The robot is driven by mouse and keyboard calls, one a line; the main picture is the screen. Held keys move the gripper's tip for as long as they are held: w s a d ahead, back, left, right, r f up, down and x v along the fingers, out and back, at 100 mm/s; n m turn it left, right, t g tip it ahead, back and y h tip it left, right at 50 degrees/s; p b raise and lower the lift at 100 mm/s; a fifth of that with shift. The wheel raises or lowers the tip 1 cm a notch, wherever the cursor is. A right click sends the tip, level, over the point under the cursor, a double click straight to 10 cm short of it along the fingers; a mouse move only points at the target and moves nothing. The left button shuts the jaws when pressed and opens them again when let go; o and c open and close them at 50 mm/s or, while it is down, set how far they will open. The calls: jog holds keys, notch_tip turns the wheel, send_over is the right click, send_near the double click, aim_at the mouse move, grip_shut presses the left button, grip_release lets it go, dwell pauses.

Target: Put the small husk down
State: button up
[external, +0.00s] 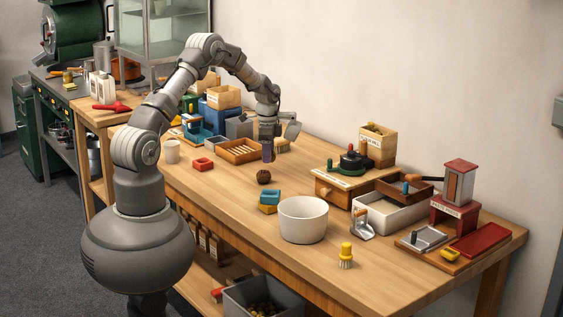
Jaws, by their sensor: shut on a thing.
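My gripper (268,157) points down over the table, at the front right corner of a slatted wooden tray. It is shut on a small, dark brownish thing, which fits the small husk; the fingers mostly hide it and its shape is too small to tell. A round, dark brown, rough ball (263,177) like a husk sits on the table just below and in front of the gripper, with a small gap between them in the picture.
A wooden box with a dark knobbed top (336,189) is to the right. Bare table surrounds the brown ball.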

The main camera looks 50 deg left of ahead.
jog(key=shift+w, duration=0.35)
jog(key=shift+a+f+b, duration=0.1)
jog(key=shift+f+b, duration=0.75)
jog(key=shift+f, duration=0.85)
jog(key=shift+f, duration=0.2)
jog(key=o, duration=1)
jog(key=shift+r, duration=0.1)
